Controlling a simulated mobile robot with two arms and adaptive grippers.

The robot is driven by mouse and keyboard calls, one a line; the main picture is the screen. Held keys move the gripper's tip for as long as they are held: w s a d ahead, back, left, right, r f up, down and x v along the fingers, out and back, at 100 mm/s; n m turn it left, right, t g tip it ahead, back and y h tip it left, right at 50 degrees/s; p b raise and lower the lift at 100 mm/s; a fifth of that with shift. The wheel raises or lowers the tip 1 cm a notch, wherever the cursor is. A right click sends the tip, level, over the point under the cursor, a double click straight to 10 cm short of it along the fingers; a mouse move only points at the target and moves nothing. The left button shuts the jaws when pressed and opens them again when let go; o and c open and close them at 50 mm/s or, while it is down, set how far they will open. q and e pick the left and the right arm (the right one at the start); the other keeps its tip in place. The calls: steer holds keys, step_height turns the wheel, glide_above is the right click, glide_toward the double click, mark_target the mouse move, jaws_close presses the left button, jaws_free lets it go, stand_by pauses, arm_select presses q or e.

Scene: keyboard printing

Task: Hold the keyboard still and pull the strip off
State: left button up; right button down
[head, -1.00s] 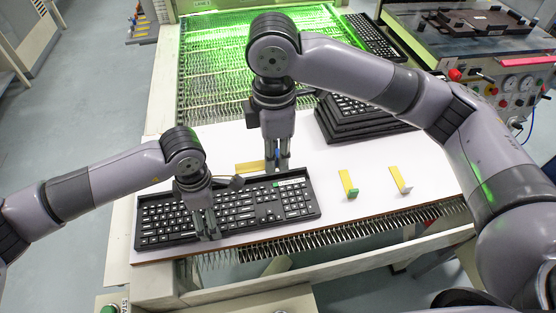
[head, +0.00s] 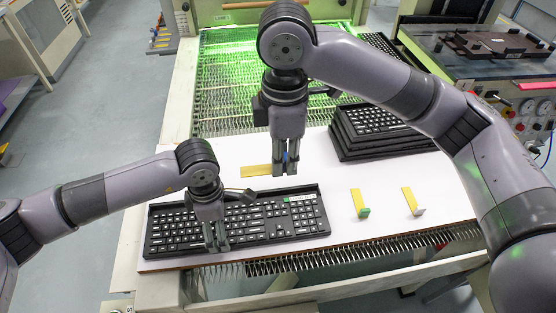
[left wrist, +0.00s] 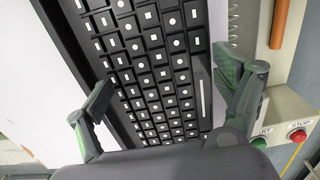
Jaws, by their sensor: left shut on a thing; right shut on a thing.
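The black keyboard (head: 270,220) lies on the white board near its front edge, with a green label at its upper right. My left gripper (head: 215,243) is low over the keyboard's left half and shut on it. The strip's yellow part (head: 255,171) sticks out left, apart from the keyboard's back edge. Its gripped end is mostly hidden.
Stacked keyboards (head: 375,135) are at the back right. A green-lit conveyor (head: 220,85) lies behind.

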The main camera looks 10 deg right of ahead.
arm_select(q)
steer(key=o, duration=1.5)
steer(key=shift+r, duration=4.05)
